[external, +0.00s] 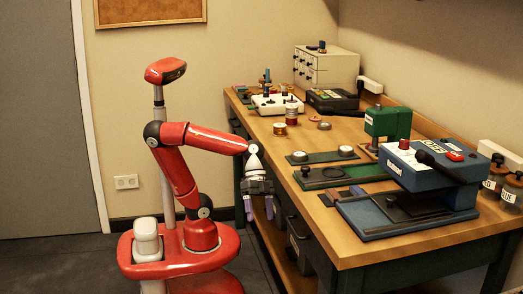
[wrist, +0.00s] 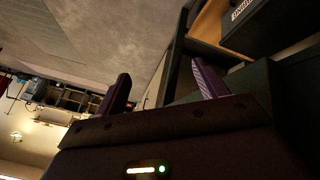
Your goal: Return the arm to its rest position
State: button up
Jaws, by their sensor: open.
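My gripper (external: 260,207) hangs with its fingers pointing down, in front of the left edge of the wooden table (external: 350,232) in the external view. It is open and empty. In the wrist view, the two purple fingers of my gripper (wrist: 160,92) stand apart with nothing between them. My red arm (external: 178,178) is bent, with its elbow up and its forearm reaching right toward the table.
A blue machine (external: 430,165) and a green machine (external: 388,124) stand on the table's right part. Spools, a white tray (external: 277,104) and a drawer box (external: 326,67) stand farther back. Open floor (external: 80,250) lies left of my base.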

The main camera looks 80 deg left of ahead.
jog(key=w+a+n+t+y+p, duration=0.1)
jog(key=a+n, duration=0.5)
jog(key=a, duration=0.9)
jog(key=w+a+n+t+y+p, duration=0.2)
jog(key=a+n+t+y, duration=0.3)
jog(key=a, duration=1.1)
jog(key=shift+w+a+f+n+y, duration=0.2)
jog(key=shift+w+f+n+y, duration=0.15)
jog(key=shift+w, duration=0.2)
